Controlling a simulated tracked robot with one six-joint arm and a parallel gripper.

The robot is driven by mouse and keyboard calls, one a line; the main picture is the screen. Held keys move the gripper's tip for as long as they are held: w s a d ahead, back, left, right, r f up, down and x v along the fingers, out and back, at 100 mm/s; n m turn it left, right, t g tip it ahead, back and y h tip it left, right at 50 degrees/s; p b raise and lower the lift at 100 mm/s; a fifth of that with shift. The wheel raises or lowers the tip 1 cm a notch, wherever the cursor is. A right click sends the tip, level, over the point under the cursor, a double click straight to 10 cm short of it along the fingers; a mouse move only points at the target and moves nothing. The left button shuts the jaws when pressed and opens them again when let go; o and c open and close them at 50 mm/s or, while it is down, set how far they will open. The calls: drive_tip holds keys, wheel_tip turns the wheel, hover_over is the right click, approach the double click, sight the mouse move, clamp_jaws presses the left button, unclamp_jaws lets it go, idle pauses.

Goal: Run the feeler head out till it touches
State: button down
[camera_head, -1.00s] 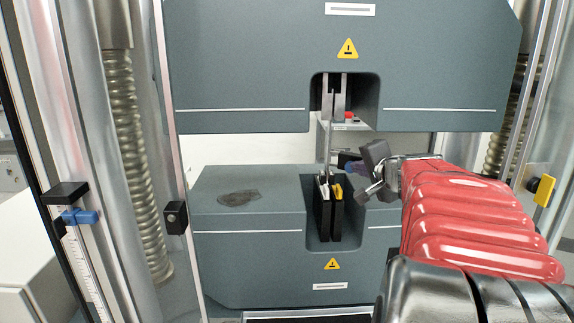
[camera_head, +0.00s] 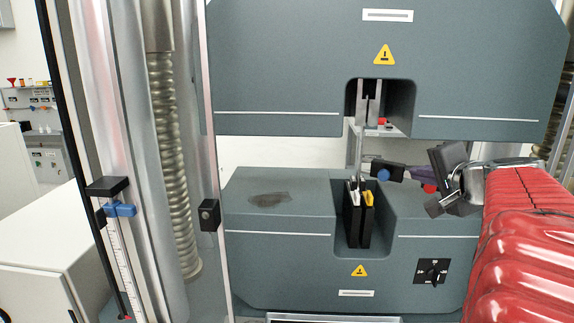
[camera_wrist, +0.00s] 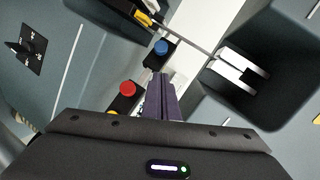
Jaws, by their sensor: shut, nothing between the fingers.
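A black block with a blue knob (camera_head: 383,175), which looks like the feeler head, sits just right of the thin grey strip (camera_head: 359,150) between the machine's grips. In the wrist view its blue knob (camera_wrist: 161,47) is close to the strip (camera_wrist: 188,42); I cannot tell whether they touch. A red knob (camera_head: 430,188) on another black part shows right of it, and also in the wrist view (camera_wrist: 127,88). My gripper (camera_head: 405,172) is shut and empty. Its purple fingertips (camera_wrist: 161,76) point at the blue-knobbed block, just short of the knob in the picture.
The upper crosshead (camera_head: 290,70) hangs above, its grey jaws (camera_head: 369,102) at the strip's top. The lower block (camera_head: 300,255) holds black jaws (camera_head: 358,225) in a recess and has a rotary dial (camera_head: 432,270). A scale with a blue clamp (camera_head: 120,209) stands left.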

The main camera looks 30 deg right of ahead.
drive_tip(key=v, duration=0.3)
drive_tip(key=shift+s+a+r, duration=0.1)
drive_tip(key=shift+s+a, duration=0.05)
drive_tip(key=shift+s, duration=0.1)
drive_tip(key=w+a+n+g+y, duration=0.1)
drive_tip(key=w+a+n+y, duration=0.4)
drive_tip(key=a, duration=0.6)
drive_tip(key=w+a+n+g+y, duration=0.1)
drive_tip(key=w+a+n+y, duration=0.2)
drive_tip(key=w+a+n, duration=0.55)
drive_tip(key=s+a+f+n+g+h, duration=0.1)
drive_tip(key=s+a+f+n+g, duration=0.1)
drive_tip(key=s+a+f, duration=0.7)
drive_tip(key=s+a+f+n+g+h, duration=0.1)
drive_tip(key=s+a+f+n+g, duration=0.2)
drive_tip(key=s+a+f, duration=0.6)
wheel_tip(320, 180, down, 5)
drive_tip(key=shift+s+a+f, duration=0.15)
drive_tip(key=shift+s+a, duration=0.1)
drive_tip(key=shift+a, duration=0.4)
drive_tip(key=shift+a, duration=0.15)
